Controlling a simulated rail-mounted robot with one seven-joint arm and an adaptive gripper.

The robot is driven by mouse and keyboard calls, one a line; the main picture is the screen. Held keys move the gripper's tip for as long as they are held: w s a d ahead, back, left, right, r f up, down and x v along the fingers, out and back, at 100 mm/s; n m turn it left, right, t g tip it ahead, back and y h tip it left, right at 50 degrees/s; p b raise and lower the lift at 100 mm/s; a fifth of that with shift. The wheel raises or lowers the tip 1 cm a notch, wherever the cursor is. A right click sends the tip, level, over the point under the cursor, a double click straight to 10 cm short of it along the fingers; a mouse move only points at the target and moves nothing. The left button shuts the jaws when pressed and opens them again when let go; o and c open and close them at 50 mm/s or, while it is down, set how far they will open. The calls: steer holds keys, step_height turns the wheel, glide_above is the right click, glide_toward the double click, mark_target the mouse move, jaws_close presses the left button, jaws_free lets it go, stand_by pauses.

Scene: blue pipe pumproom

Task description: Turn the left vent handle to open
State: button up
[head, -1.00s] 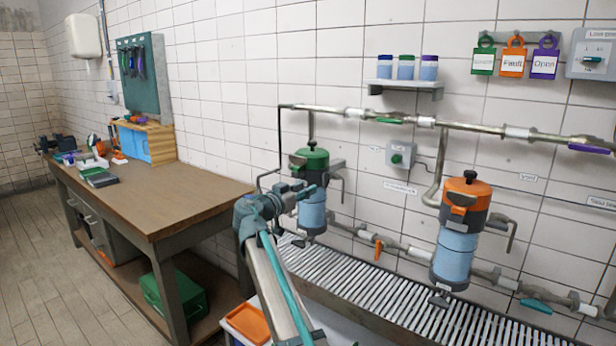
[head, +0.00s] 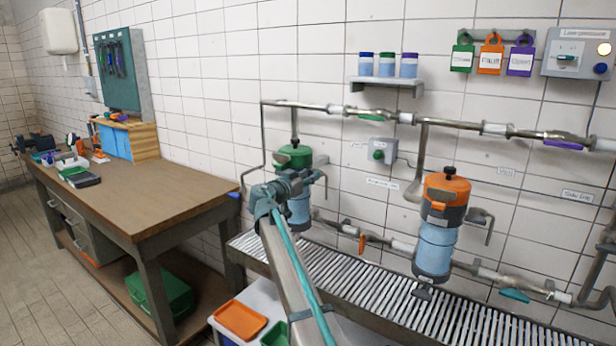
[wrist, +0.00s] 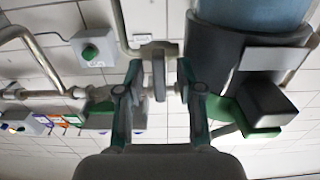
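The left filter housing with a green cap (head: 294,157) and blue bowl stands on the wall pipe. My gripper (head: 312,178) is in front of its right side and hides part of it. In the wrist view, which looks upside down, my gripper (wrist: 158,98) has its two fingers apart. A grey vent handle (wrist: 158,74) shows in the gap between them, with space on both sides; whether it lies fully between the fingertips in depth I cannot tell. The housing's blue bowl (wrist: 255,14) is right of the fingers. The handle is mostly hidden in the head view.
An orange-capped housing (head: 445,195) with its own bent grey handle (head: 483,220) stands to the right. A slatted drain grate (head: 400,290) runs below. A workbench (head: 130,200) is at left, and an orange tray (head: 240,319) is low in front. Pipes run close along the wall.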

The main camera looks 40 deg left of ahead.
jaws_close()
steer(key=shift+b, duration=0.3)
steer(key=shift+f+n+b, duration=0.15)
steer(key=shift+n+b, duration=0.5)
steer(key=shift+n, duration=0.45)
steer(key=n+b, duration=0.1)
steer(key=n, duration=0.3)
steer(key=shift+a+b, duration=0.15)
steer(key=shift+b, duration=0.15)
steer(key=n, duration=0.6)
steer(key=shift+a+n+p, duration=0.1)
steer(key=shift+n+p, duration=0.2)
steer(key=shift+n, duration=0.1)
steer(key=n+p, duration=0.1)
steer(key=n, duration=0.4)
steer(key=shift+f+p, duration=0.1)
steer(key=shift+p, duration=0.25)
